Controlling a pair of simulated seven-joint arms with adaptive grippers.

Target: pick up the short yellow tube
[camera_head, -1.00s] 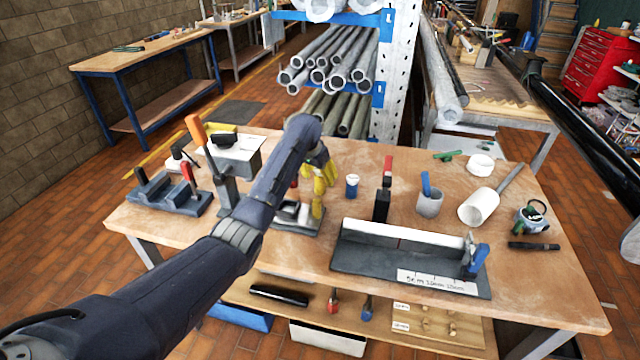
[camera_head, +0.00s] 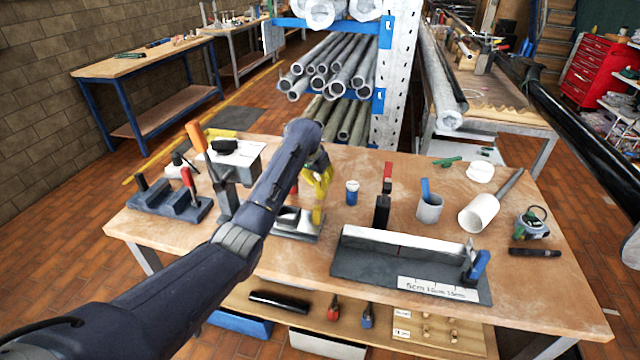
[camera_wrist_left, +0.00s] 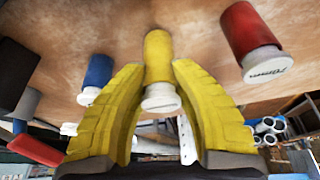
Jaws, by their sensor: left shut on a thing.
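The short yellow tube (camera_wrist_left: 158,62) stands between the two yellow fingers of my left gripper (camera_wrist_left: 160,105) in the left wrist view. A pale disc shows at its near end. In the head view, my left gripper (camera_head: 318,188) is over the workbench, left of the blue tube. It is shut on the tube, which is largely hidden by the fingers in the head view. A red tube (camera_wrist_left: 250,40) with a white labelled end and a blue tube (camera_wrist_left: 97,75) stand on either side in the wrist view. My right gripper is not in view.
The blue tube (camera_head: 352,192) stands on the workbench (camera_head: 330,255) just right of my gripper. A grey ruled jig (camera_head: 370,262) lies in front.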

